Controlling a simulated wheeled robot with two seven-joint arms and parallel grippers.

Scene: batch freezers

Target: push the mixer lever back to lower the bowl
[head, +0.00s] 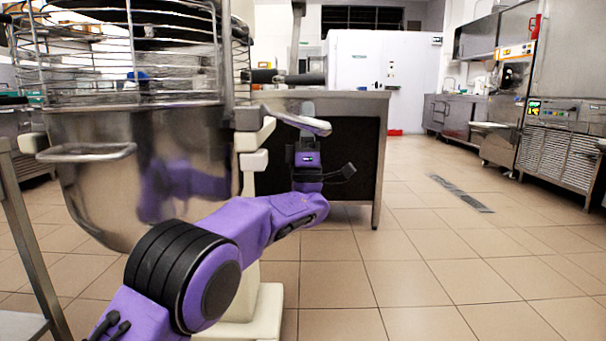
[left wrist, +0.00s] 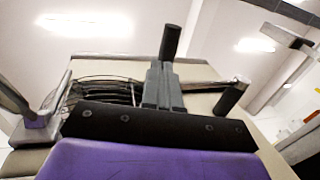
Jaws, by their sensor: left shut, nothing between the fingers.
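The mixer stands at the left of the head view, with a shiny steel bowl (head: 100,160) under a wire guard (head: 120,55). A black-gripped lever (head: 300,79) sticks out to the right from the mixer's side. My left gripper (head: 308,107) is shut and empty, pointing up just below this lever, partly hidden behind a metal bracket arm (head: 285,117). In the left wrist view the shut fingers (left wrist: 163,80) reach up towards a black grip (left wrist: 172,42). I cannot tell whether they touch. My right gripper is out of view.
A steel table (head: 365,97) stands close behind the gripper, with a white freezer cabinet (head: 378,65) beyond. Steel machines (head: 560,140) line the right wall. The tiled floor at right is clear. A second black grip (left wrist: 232,95) shows in the left wrist view.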

